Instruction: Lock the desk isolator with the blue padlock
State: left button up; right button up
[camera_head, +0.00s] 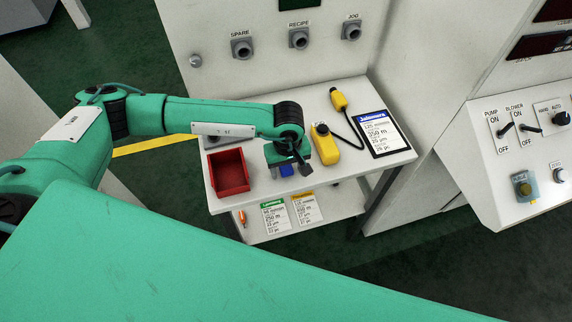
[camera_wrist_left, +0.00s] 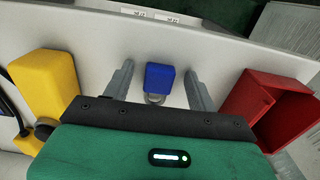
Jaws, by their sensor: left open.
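The blue padlock (camera_head: 286,169) lies on the top of a white trolley, partly hidden under my left gripper in the head view. In the left wrist view the blue padlock (camera_wrist_left: 160,76) shows its body, with its grey shackle toward my gripper. My left gripper (camera_head: 291,178) is open above it. Its two fingers stand on either side of the padlock in the left wrist view (camera_wrist_left: 159,90), with gaps to each side. A blue-grey plate with a round yellowish knob (camera_head: 522,187) is on the sloped desk at right; it looks like the isolator, but its label is unreadable.
A red open bin (camera_head: 229,172) stands left of the padlock, and a yellow handheld device (camera_head: 325,146) with a black cable to its right. A framed tablet-like sheet (camera_head: 384,132) lies at the trolley's right end. Labelled cards (camera_head: 276,216) lie on the shelf below.

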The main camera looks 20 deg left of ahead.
aim_at(287, 170)
pick_arm(q)
jog(key=c, duration=1.1)
jog(key=shift+r, duration=0.1)
jog(key=shift+r+b, duration=0.3)
jog(key=shift+r, duration=0.3)
notch_tip(287, 170, up, 19)
jog(key=b, duration=0.5)
jog(key=shift+f, duration=0.15)
